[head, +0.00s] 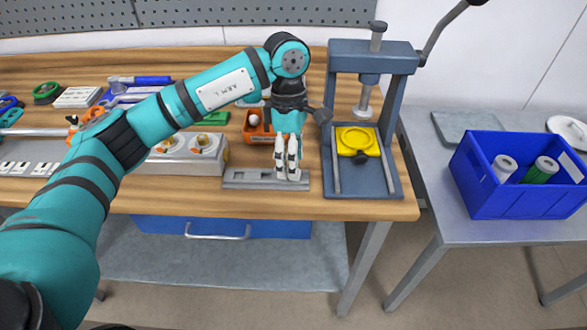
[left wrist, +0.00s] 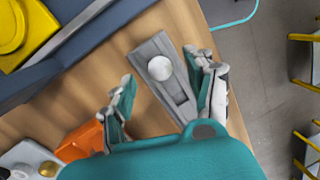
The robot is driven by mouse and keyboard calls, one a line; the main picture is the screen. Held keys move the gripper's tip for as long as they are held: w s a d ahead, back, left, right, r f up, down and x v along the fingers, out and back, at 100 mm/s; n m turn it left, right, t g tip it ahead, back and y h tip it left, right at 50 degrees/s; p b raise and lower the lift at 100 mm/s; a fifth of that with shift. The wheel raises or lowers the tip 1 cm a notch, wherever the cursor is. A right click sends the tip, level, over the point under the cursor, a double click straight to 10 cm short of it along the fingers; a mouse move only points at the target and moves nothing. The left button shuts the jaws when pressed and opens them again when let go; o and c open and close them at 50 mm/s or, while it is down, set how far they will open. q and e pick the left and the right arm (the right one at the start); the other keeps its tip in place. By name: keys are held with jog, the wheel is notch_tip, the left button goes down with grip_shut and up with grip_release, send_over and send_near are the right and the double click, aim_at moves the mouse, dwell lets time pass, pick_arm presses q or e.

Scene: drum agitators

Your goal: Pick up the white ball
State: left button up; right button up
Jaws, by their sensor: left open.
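The white ball (left wrist: 160,68) sits on the grey slotted block (left wrist: 150,48) in the left wrist view, towards the end nearer the press. In the head view the grey block (head: 240,181) lies at the bench's front edge, and my fingers hide most or all of the ball. My left gripper (head: 287,174) points down over the block's right part. In the left wrist view its fingers (left wrist: 160,72) are apart, with the ball between their tips in the picture; contact cannot be told. My right gripper is in neither view.
A blue-grey press (head: 388,150) with a yellow pad (head: 357,141) stands right of the block. An orange tray (head: 262,138) holding a round white thing (head: 254,119) is behind it. A silver box with knobs (head: 190,160) is left. A blue crate (head: 510,198) stands on the right table.

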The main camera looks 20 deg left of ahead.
pick_arm(q)
jog(key=shift+s+f, duration=0.1)
jog(key=shift+f, duration=0.95)
jog(key=shift+d, duration=0.1)
grip_shut()
jog(key=shift+r, duration=0.1)
